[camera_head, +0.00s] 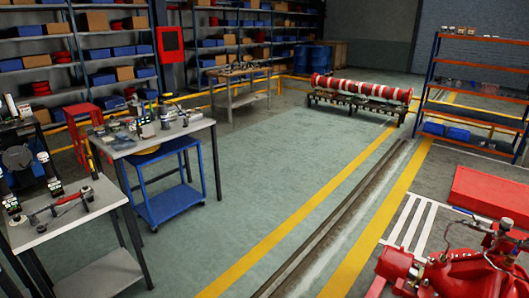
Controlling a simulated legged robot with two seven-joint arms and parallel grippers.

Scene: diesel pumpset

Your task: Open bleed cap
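A red pump unit (455,270) stands at the lower right and is cut off by the picture's edges. Red and metallic fittings (492,236) rise from its top, with a thin blue part beside them. I cannot tell which small part on it is the bleed cap. Neither of my grippers shows in this view, so their position relative to the pump is not visible.
Workbenches with tools (75,208) (160,138) stand at the left, with a blue cart (172,205) beside them. A red-and-white striped pipe (360,89) lies on a rack behind. An orange shelf (428,85) and red slab (490,195) are right. The middle floor is clear.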

